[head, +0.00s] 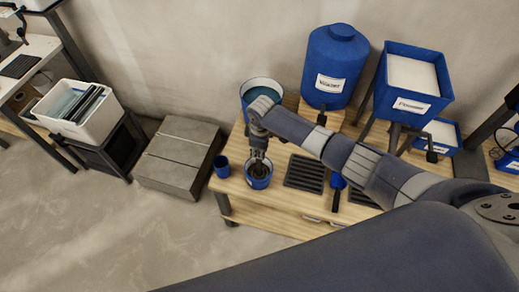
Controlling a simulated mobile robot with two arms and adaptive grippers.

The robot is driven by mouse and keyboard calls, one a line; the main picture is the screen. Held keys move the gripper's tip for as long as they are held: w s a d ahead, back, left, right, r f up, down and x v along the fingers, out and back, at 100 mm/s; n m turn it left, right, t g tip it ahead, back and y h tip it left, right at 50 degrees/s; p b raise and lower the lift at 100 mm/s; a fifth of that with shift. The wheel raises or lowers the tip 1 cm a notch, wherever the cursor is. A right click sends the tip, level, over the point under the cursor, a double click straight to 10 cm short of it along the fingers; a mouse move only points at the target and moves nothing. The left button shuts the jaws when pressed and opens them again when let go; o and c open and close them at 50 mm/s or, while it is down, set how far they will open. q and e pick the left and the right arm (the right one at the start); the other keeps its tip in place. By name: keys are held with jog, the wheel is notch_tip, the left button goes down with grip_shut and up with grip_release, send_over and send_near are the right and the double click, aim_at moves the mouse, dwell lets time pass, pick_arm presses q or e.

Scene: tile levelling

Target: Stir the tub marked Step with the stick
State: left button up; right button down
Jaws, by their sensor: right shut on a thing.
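A small blue tub (259,183) with a white label stands near the front left of the wooden bench; its lettering is too small to read. It holds dark contents. My right gripper (258,162) points down at the tub's mouth, shut on a thin thing that I take as the stick. The stick is almost wholly hidden by the gripper and the tub, so I cannot tell how deep it reaches. My left gripper is not in view.
The bench (290,217) also bears a blue cup (222,167), a bucket of bluish liquid (262,84), a dark ribbed tray (305,174) and a blue water barrel (335,63). A blue hopper (413,84) stands behind right. Grey slabs (180,157) lie left on the floor.

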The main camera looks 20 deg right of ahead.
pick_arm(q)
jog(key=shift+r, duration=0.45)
pick_arm(e)
jog(key=shift+r, duration=3.1)
jog(key=shift+r, duration=2)
jog(key=shift+d, duration=0.1)
